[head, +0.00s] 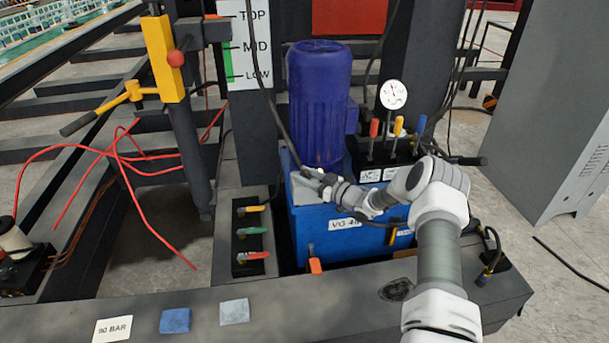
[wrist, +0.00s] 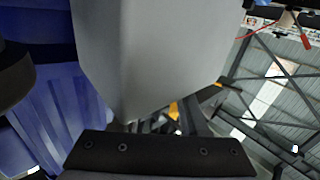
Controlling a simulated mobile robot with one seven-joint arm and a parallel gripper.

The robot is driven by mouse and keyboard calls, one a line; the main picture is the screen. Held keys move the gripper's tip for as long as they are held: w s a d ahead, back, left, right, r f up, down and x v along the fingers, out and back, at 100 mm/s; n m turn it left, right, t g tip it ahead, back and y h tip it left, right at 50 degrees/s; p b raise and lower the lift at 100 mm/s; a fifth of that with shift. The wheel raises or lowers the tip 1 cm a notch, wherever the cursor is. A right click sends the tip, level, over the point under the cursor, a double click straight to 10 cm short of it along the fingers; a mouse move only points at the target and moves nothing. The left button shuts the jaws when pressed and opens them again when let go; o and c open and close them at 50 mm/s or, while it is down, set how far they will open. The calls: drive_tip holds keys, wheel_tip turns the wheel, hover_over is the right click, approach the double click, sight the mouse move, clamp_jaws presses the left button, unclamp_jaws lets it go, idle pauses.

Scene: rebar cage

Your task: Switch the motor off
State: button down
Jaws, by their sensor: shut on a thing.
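The blue ribbed motor (head: 320,100) stands upright on the blue tank (head: 370,232) in the head view. Its blue casing also fills the left side of the wrist view (wrist: 60,110). A small grey box (head: 309,198) sits at the motor's foot, on the tank's left side. My gripper (head: 308,176) is at the upper edge of this box, shut on part of it. In the wrist view a large plain grey face (wrist: 150,55) stands close before the dark jaw. The exact contact is hidden, and no switch marking can be read.
Red, yellow and blue levers (head: 397,128) and a round gauge (head: 393,95) stand right of the motor. A valve block (head: 250,232) with coloured handles is at left. Red hoses (head: 130,160) hang further left. A grey cabinet (head: 560,110) stands at right.

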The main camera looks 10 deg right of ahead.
idle(0.3)
drive_tip(key=shift+c, duration=2.2)
unclamp_jaws()
drive_tip(key=shift+d, duration=0.1)
drive_tip(key=p+v, duration=0.4)
drive_tip(key=v, duration=1.3)
drive_tip(key=shift+s+p, duration=0.15)
drive_tip(key=shift+p, duration=0.2)
